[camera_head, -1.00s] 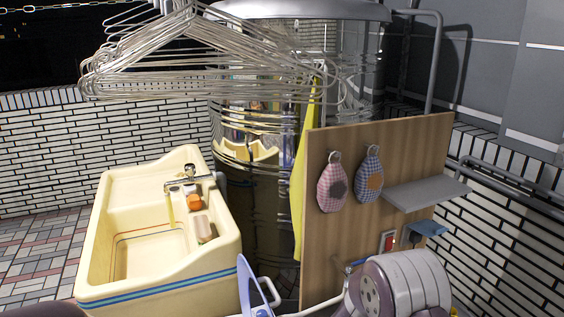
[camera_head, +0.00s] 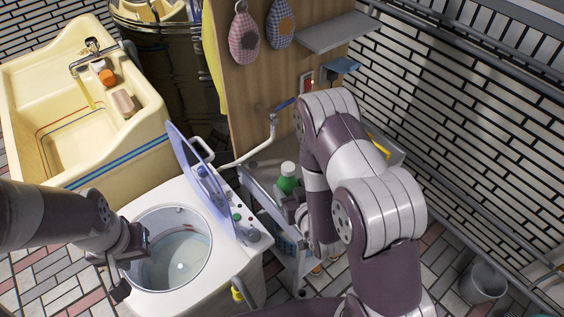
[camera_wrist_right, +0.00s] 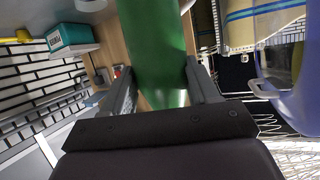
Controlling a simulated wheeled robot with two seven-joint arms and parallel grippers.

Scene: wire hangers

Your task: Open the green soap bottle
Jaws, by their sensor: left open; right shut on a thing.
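The green soap bottle (camera_head: 288,184) stands in the narrow rack beside the washing machine in the head view, with a pale top. My right gripper (camera_head: 294,208) is at the bottle, partly hidden by my right arm. In the right wrist view the green bottle (camera_wrist_right: 155,45) fills the space between the two fingers of my right gripper (camera_wrist_right: 164,90), which is shut on it. Its cap cannot be made out there. My left gripper (camera_head: 124,268) is open and empty, over the near left rim of the washer's tub.
The washing machine (camera_head: 160,205) has its bluish lid (camera_head: 196,172) raised, close to the bottle. A cream sink (camera_head: 35,90) stands at the upper left. A wooden panel (camera_head: 245,85) with a grey shelf (camera_head: 335,33) rises behind the rack. A bucket (camera_head: 483,283) is at the lower right.

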